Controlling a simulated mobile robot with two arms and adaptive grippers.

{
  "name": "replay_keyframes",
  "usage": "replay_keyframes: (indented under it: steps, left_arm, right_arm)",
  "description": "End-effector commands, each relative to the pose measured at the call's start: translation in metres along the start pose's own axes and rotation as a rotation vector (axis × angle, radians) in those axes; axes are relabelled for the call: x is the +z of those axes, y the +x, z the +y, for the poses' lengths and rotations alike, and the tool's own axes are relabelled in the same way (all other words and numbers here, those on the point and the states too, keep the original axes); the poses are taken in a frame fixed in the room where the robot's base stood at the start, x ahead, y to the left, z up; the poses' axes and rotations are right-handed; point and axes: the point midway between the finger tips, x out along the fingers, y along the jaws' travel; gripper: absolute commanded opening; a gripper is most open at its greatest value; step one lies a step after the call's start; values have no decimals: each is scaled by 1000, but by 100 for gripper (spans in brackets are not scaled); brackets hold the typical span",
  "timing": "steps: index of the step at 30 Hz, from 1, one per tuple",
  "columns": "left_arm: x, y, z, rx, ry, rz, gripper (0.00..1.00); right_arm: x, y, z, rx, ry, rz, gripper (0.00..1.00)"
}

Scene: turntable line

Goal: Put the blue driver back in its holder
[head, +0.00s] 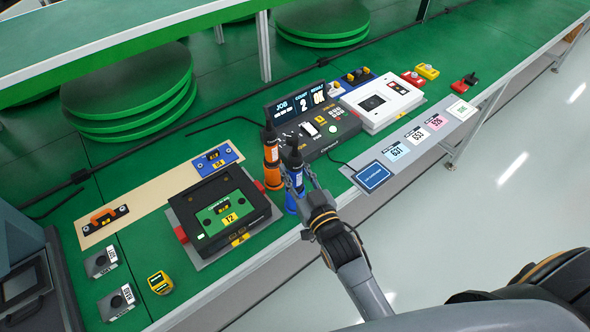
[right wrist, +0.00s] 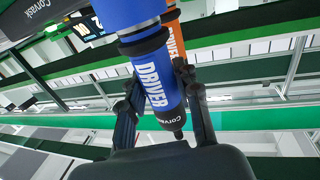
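The blue driver (head: 291,204) stands beside the orange driver (head: 271,152) at the front of the bench. In the right wrist view the blue driver (right wrist: 158,88) shows its DRIVER lettering, a black ring and a black end. My right gripper (head: 296,182) is at the blue driver, with one finger on each side. In the right wrist view the fingers of this gripper (right wrist: 160,82) appear closed against its body. The gripper partly hides the driver in the head view. I cannot clearly make out a separate holder. My left gripper is not in view.
A black fixture (head: 265,212) stands close on the left and a console (head: 313,128) behind on the right. A blue-screened pad (head: 372,177) lies to the right. Open floor (head: 480,220) is on the right.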

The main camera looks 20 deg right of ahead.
Motion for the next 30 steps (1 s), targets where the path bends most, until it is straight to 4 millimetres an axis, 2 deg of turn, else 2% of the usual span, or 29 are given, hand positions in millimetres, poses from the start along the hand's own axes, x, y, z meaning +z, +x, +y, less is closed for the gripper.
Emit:
replay_keyframes:
  steps: [1, 3, 12, 16, 30]
  left_arm:
    - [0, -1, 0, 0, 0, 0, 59]
    - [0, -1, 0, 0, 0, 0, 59]
    - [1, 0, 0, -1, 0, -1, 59]
    - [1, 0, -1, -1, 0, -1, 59]
    - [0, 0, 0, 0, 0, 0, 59]
  right_arm:
    - [-2, 0, 0, 0, 0, 5, 44]
    - [-2, 0, 0, 0, 0, 4, 58]
    - [1, -1, 0, 0, 0, -4, 58]
    - [2, -10, 0, 0, 0, -4, 58]
    - [0, -99, 0, 0, 0, -3, 58]
